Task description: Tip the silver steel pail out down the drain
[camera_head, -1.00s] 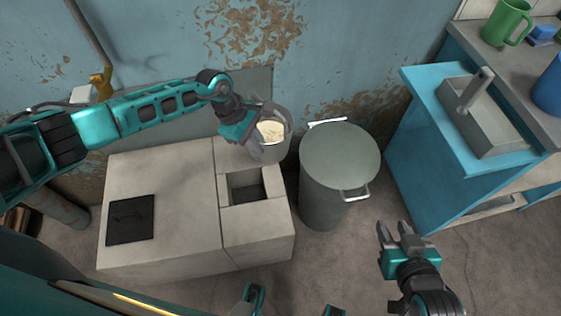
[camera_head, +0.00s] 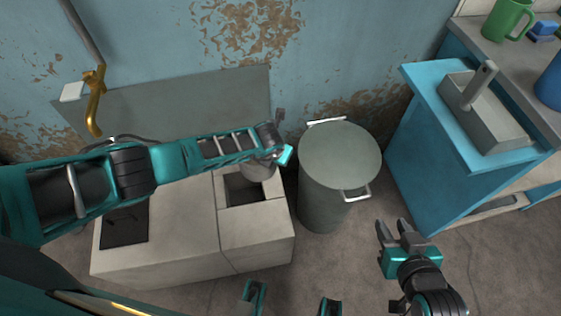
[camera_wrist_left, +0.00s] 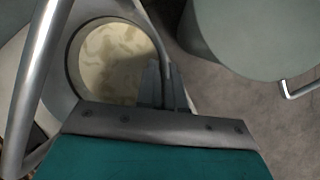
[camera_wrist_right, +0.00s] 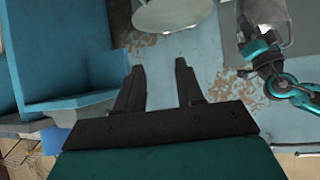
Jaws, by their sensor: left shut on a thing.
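The silver steel pail (camera_head: 257,172) is mostly hidden under my left wrist in the head view, beside the square drain opening (camera_head: 240,189) in the pale block. In the left wrist view the pail's round mouth (camera_wrist_left: 72,60) shows a pale, lumpy, creamy content (camera_wrist_left: 112,55) still inside. My left gripper (camera_wrist_left: 165,80) is shut on the pail at its rim or handle; I cannot tell which. Its tips are hidden in the head view. My right gripper (camera_head: 393,228) is open and empty, low on the right; its parted fingers show in the right wrist view (camera_wrist_right: 158,68).
A tall grey-green lidded bin (camera_head: 338,165) stands right of the block (camera_head: 180,225). A brass tap (camera_head: 93,105) is on the left wall. The floor in front is clear.

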